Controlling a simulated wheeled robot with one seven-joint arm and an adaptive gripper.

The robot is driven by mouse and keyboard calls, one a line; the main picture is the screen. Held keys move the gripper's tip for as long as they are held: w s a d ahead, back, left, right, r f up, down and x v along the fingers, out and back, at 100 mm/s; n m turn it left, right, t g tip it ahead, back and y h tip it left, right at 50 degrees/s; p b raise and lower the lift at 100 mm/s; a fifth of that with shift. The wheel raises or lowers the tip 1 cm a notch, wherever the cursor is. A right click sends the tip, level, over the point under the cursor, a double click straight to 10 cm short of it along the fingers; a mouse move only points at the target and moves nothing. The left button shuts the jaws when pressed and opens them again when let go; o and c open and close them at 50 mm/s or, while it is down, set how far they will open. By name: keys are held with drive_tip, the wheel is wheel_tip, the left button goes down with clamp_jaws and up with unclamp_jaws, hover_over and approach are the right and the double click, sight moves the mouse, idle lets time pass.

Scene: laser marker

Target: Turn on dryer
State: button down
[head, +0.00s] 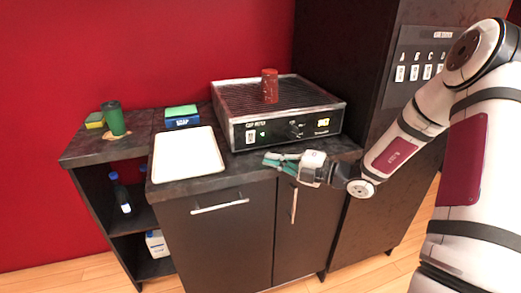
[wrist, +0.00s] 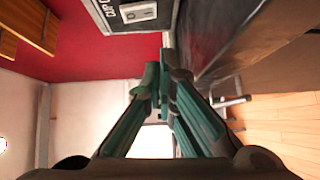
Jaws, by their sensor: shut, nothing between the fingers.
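The dryer (head: 282,108) is a black box with a grill top on the counter, and a red cup (head: 269,86) stands on it. Its front panel has a white rocker switch (head: 250,136) at the left, a small green light, a dark knob (head: 295,129) and a yellowish display. The switch also shows at the top of the wrist view (wrist: 138,12). My gripper (head: 268,160) has its green fingers shut and empty, just in front of and below the panel's left part. The fingertips (wrist: 157,76) appear apart from the switch.
A white tray (head: 187,153) lies left of my gripper. A green cup (head: 113,118), a sponge (head: 94,120) and a blue box (head: 182,121) stand farther left. A tall dark cabinet with a lettered switch panel (head: 421,68) stands at the right.

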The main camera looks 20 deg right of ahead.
drive_tip(key=v, duration=0.5)
drive_tip(key=shift+s+d+f, duration=0.25)
drive_tip(key=shift+s+f, duration=0.05)
drive_tip(key=shift+s, duration=0.1)
drive_tip(key=s+a+r+n+g+h+p, duration=0.1)
drive_tip(key=s+a+r+n+g+p, duration=0.1)
drive_tip(key=s+a+r+n+g, duration=0.7)
drive_tip(key=s+a+n+g+h+p, duration=0.15)
drive_tip(key=s+a+n, duration=0.45)
drive_tip(key=n, duration=0.7)
drive_tip(key=s+d+r+n+t+h+p, duration=0.1)
drive_tip(key=s+d+r+n+h+p, duration=0.1)
drive_tip(key=s+r+n+h, duration=0.3)
drive_tip(key=s+d+r+n+t+h+p, duration=0.1)
drive_tip(key=s+d+r+n+h, duration=0.4)
drive_tip(key=s+n, duration=0.7)
drive_tip(key=r+n+p, duration=0.1)
drive_tip(key=n, duration=0.5)
drive_tip(key=shift+s+r, duration=0.3)
drive_tip(key=shift+s, duration=0.05)
